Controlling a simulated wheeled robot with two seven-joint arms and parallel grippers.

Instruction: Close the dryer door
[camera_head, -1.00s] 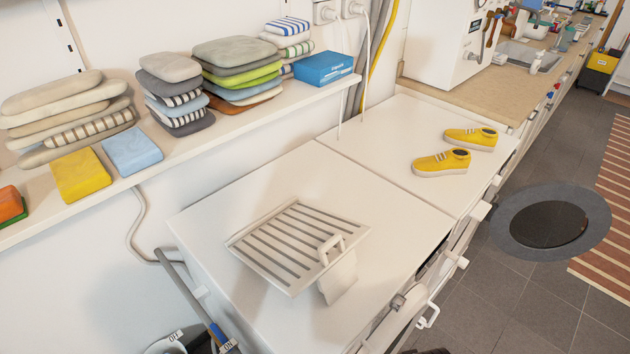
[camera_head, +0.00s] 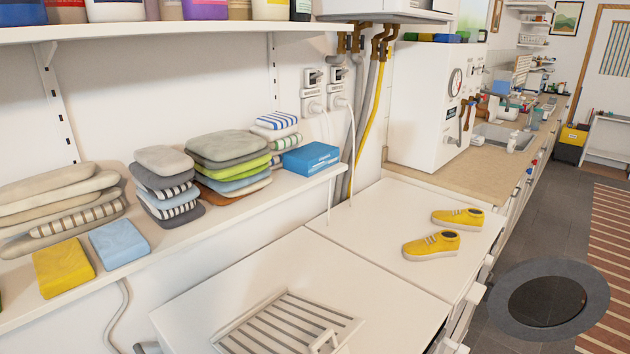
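A round panel with a grey ring (camera_head: 508,277) and dark centre (camera_head: 548,301) shows at the lower right. It appears to be the dryer door standing open, out from the front of the far white machine (camera_head: 365,222). Its hinge and the machine's opening are hidden from this angle. The near white machine top (camera_head: 225,300) is at the bottom. Neither of my grippers is in view, so nothing of mine shows near the door.
Yellow shoes (camera_head: 431,245) sit on the far machine. A slatted rack (camera_head: 290,325) lies on the near machine. A shelf (camera_head: 215,217) holds folded stacks. Tiled floor surrounds the door, with a striped rug (camera_head: 612,250) to its right.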

